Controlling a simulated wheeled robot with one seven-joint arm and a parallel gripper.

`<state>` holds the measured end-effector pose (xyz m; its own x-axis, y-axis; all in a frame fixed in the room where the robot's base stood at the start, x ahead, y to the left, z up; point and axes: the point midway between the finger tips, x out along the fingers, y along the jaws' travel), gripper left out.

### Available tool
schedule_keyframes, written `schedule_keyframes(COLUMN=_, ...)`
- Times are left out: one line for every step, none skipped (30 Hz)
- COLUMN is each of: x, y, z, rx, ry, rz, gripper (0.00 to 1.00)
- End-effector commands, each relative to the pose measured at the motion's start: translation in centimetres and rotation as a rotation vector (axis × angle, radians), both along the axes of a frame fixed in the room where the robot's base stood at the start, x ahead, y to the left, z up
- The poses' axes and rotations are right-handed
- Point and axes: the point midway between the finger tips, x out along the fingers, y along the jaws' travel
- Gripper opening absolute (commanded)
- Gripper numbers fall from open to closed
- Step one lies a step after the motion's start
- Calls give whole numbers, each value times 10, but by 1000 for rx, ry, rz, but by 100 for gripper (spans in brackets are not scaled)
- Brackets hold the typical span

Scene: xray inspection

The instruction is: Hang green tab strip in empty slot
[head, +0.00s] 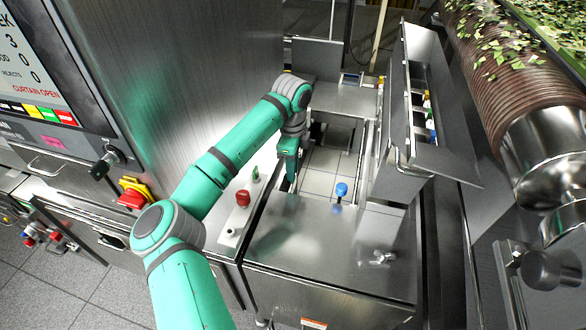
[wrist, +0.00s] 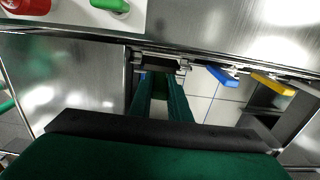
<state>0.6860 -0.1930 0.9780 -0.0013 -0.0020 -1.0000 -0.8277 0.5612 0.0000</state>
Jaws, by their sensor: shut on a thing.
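The fingertips are at a metal bracket on the edge of the steel panel. I cannot tell whether the strip touches the bracket. A blue tab (wrist: 222,76) and a yellow tab (wrist: 272,84) are on the same edge, to the right. In the head view, my gripper (head: 291,172) points down beside the steel housing's opening. The strip is hidden there. I cannot clearly make out the empty slot.
A red button (head: 243,198) and a green switch (head: 255,173) stand on a panel left of my gripper. A steel bin (head: 414,110) with coloured items is further right. A yellow-and-red switch (head: 132,196) is at left.

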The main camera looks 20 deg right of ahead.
Motion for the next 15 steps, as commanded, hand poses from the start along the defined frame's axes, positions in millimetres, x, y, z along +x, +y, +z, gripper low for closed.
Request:
schedule_keyframes(x=1, y=1, z=0, rx=0, ry=0, rz=1, gripper=0)
schedule_keyframes(x=1, y=2, z=0, rx=0, ry=0, rz=1, gripper=0)
schedule_keyframes(x=2, y=3, z=0, rx=0, ry=0, rz=1, gripper=0)
schedule_keyframes(x=3, y=4, z=0, rx=0, ry=0, rz=2, gripper=0)
schedule_keyframes(x=3, y=5, z=0, rx=0, ry=0, rz=2, gripper=0)
schedule_keyframes(x=4, y=6, z=0, rx=0, ry=0, rz=2, gripper=0)
schedule_keyframes(x=4, y=6, z=0, rx=0, ry=0, rz=2, gripper=0)
schedule_keyframes(x=5, y=7, z=0, rx=0, ry=0, rz=2, gripper=0)
schedule_keyframes(x=5, y=8, z=0, rx=0, ry=0, rz=2, gripper=0)
schedule_keyframes(x=6, y=8, z=0, rx=0, ry=0, rz=2, gripper=0)
schedule_keyframes(x=6, y=9, z=0, rx=0, ry=0, rz=2, gripper=0)
schedule_keyframes(x=7, y=10, z=0, rx=0, ry=0, rz=2, gripper=0)
schedule_keyframes(x=8, y=11, z=0, rx=0, ry=0, rz=3, gripper=0)
schedule_keyframes(x=8, y=11, z=0, rx=0, ry=0, rz=3, gripper=0)
schedule_keyframes(x=9, y=12, z=0, rx=0, ry=0, rz=3, gripper=0)
